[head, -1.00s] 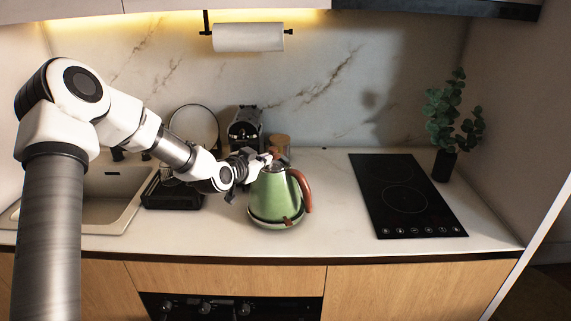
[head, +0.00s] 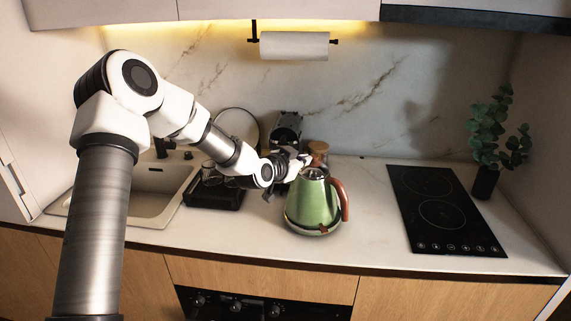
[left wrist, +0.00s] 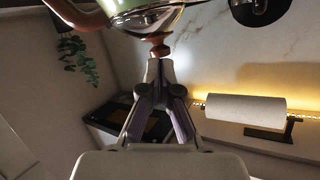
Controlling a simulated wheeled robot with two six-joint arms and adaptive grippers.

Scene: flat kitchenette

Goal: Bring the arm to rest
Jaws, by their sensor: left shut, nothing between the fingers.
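The arm is my left one, reaching in from the left in the head view over the sink side of the counter. In the left wrist view the shut fingertips (left wrist: 160,66) point at a brown knob (left wrist: 159,50) below the kettle's shiny, upside-down top. I cannot tell whether they touch it. My right gripper is not in view.
A sink (head: 150,195), a black dish rack (head: 214,194) and a dark coffee machine (head: 287,128) lie around the arm. A black hob (head: 440,212) and a potted plant (head: 487,180) stand right. Counter between kettle and hob is clear. A paper roll (head: 295,46) hangs above.

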